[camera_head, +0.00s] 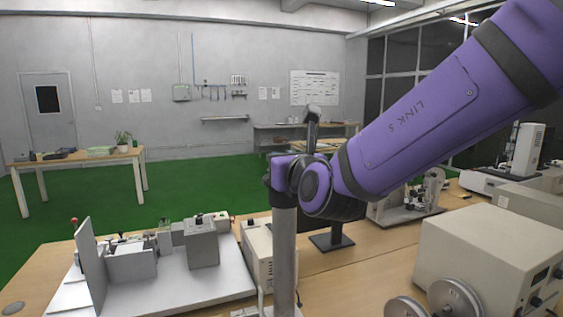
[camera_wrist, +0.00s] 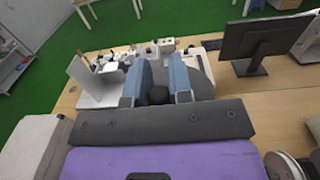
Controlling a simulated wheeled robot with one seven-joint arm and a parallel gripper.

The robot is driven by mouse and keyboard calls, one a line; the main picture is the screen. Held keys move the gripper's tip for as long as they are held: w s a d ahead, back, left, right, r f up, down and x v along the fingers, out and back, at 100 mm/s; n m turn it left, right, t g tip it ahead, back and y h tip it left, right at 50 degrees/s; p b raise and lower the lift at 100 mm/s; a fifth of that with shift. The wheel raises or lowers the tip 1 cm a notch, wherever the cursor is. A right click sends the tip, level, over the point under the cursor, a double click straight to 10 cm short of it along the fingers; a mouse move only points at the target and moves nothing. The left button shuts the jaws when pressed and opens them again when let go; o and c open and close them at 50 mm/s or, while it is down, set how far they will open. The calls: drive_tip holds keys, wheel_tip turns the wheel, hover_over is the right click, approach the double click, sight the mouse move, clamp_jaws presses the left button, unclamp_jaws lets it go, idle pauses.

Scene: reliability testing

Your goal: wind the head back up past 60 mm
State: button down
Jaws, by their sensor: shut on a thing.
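My gripper (camera_wrist: 162,66) shows in the wrist view as two blue fingers reaching out from a dark grey palm. A dark round knob-like piece (camera_wrist: 158,95) sits between the fingers, close to the palm. The fingers are shut on it. How they touch it, and what it belongs to, I cannot make out. In the head view the purple arm crosses the right half, and I cannot make out the fingers there. I cannot pick out the winding head with certainty, and no millimetre reading is legible in either view.
A fixture on a pale base plate (camera_head: 182,296), with an upright grey panel (camera_head: 91,268) and grey blocks, stands on the bench at left. A beige cabinet (camera_head: 488,255) and metal reels (camera_head: 452,298) are at right. A monitor (camera_wrist: 264,37) stands on the bench behind.

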drive_tip(key=shift+n+y, duration=0.4)
drive_tip(key=shift+y, duration=0.1)
drive_tip(key=c, duration=1)
unclamp_jaws()
drive_tip(key=shift+c, duration=0.2)
